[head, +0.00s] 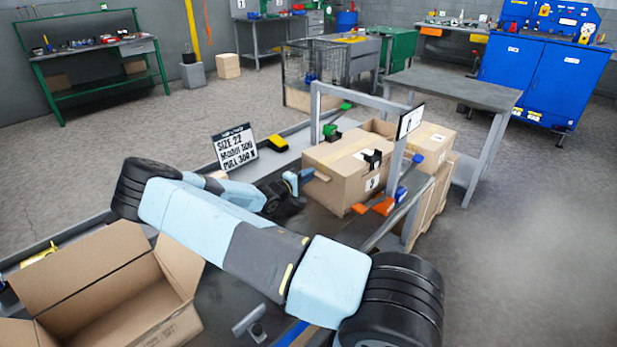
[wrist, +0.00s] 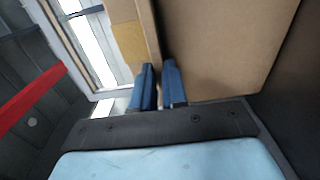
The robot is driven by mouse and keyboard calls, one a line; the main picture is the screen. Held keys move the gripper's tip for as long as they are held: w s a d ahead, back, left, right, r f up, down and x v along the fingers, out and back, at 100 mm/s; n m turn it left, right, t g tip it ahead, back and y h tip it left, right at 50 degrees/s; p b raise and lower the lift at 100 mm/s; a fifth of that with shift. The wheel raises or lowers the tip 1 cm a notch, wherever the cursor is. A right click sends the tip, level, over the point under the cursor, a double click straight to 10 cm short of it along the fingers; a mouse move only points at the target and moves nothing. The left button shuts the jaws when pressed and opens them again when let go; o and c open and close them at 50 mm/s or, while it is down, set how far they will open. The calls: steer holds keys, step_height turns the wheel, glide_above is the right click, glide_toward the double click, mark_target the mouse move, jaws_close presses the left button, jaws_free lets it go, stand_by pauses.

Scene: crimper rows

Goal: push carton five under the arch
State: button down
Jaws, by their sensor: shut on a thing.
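The closed carton (head: 345,175) lies on the dark conveyor at the grey arch (head: 393,150), partly between its posts. A white label with a numeral too small to read surely is on its side. My gripper (head: 302,180) is at the carton's near left end. In the wrist view, its two blue fingers (wrist: 159,88) are close together at a cardboard edge, with the carton's broad brown face (wrist: 220,50) to the right and a taped strip on the left. The fingers are shut on the carton's edge; the exact contact is partly hidden.
An open carton (head: 110,290) stands at the lower left. A sign (head: 235,147) stands left of the conveyor. Orange (head: 384,206) and blue parts sit by the arch's right post. More cartons (head: 432,145) lie beyond it. A grey table (head: 455,88) stands behind right.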

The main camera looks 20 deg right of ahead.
steer(key=shift+w+a+f, duration=0.2)
steer(key=shift+w+a, duration=0.1)
steer(key=shift+w, duration=0.4)
steer(key=c, duration=1.1)
jaws_free()
steer(key=shift+d+r, duration=0.1)
